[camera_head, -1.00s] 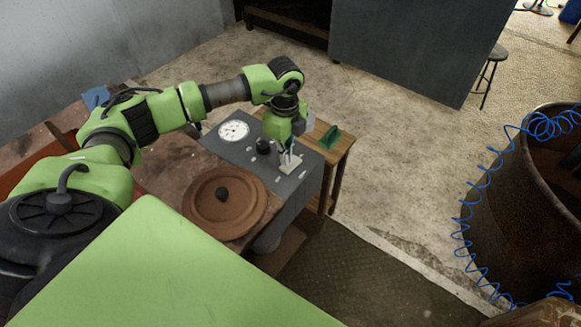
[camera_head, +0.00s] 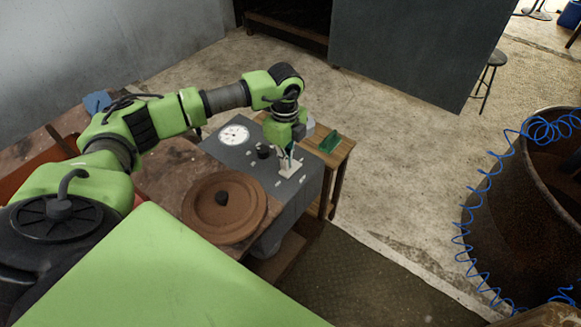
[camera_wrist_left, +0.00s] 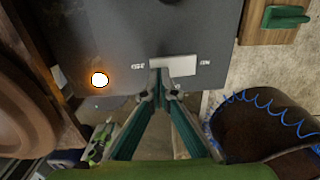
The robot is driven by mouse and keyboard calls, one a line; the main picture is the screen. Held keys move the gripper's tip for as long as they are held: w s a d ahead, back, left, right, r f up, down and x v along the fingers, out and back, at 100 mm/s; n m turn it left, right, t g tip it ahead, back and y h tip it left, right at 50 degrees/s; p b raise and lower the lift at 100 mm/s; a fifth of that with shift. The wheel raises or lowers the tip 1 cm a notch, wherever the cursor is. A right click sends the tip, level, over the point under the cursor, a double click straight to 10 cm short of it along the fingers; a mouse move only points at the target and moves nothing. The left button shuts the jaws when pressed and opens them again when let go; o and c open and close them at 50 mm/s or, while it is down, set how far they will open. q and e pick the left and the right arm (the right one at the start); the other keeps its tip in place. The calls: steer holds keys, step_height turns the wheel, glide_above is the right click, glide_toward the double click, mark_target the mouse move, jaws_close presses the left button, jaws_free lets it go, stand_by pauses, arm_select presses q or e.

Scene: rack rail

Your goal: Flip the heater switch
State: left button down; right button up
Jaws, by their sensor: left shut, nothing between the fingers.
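The heater box (camera_head: 235,151) is a dark grey panel with a white round dial, a black knob and a small pale switch plate (camera_head: 291,168) near its right edge. My left gripper (camera_head: 287,163) is shut and empty, pointing down at the plate. In the left wrist view, the closed fingertips (camera_wrist_left: 161,82) overlap the edge of the plate (camera_wrist_left: 173,67); contact cannot be told. The switch lever is not clearly visible. Small white labels flank the plate. A lamp (camera_wrist_left: 100,79) on the panel glows white with an orange halo. My right gripper is not in view.
A brown round lid (camera_head: 224,205) lies left of the box. A wooden stand (camera_head: 340,150) with a green piece (camera_head: 330,141) is at its right. A large rusty drum (camera_head: 530,200) with a coiled blue hose stands far right. Floor between is clear.

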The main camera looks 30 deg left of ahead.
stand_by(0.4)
arm_select(q)
steer(key=shift+f+b, duration=0.35)
steer(key=shift+f, duration=0.1)
steer(key=shift+f+b, duration=0.45)
steer(key=shift+f, duration=0.25)
stand_by(0.4)
steer(key=shift+r, duration=0.1)
steer(key=shift+r+p, duration=2.6)
steer(key=shift+r, duration=0.9)
